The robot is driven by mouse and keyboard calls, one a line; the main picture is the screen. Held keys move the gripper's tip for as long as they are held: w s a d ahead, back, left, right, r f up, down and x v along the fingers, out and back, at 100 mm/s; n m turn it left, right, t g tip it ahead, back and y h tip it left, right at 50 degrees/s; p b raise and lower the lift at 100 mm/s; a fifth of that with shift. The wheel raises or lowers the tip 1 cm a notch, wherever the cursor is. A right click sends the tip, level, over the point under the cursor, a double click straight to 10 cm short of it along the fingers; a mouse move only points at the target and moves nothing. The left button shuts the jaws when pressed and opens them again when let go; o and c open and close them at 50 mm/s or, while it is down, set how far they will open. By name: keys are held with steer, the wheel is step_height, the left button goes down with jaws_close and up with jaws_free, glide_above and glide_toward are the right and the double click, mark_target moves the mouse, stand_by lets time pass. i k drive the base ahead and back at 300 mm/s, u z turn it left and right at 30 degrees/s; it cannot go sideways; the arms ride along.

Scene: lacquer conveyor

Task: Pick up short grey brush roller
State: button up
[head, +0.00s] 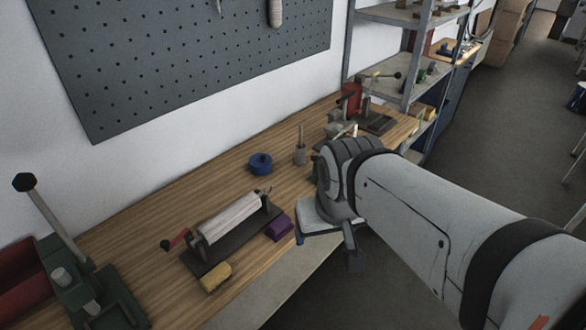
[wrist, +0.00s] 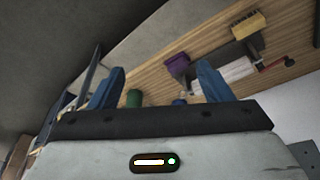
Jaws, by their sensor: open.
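A short grey cylinder (head: 300,156) with a thin wooden handle stands upright on the wooden bench in the head view. It looks like the short grey brush roller, but I cannot be sure. I cannot make it out in the wrist view. My gripper (head: 326,246) is open at the front edge of the bench, nearer the camera than the grey cylinder and apart from it. In the wrist view, the blue fingers of my gripper (wrist: 161,69) stand wide apart with nothing held between them.
A white-roller device (head: 229,217) with a red crank handle stands on the bench (head: 150,215). A yellow block (head: 215,277), a purple block (head: 279,227) and a blue round thing (head: 260,163) lie around it. A green cylinder (wrist: 134,98) shows beyond my fingers. Shelves (head: 408,60) stand behind.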

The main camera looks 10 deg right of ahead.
mark_target(214, 229)
steer(key=u, duration=2.95)
steer(key=k, duration=1.35)
steer(key=z, duration=1.7)
steer(key=i, duration=1)
steer(key=z, duration=0.05)
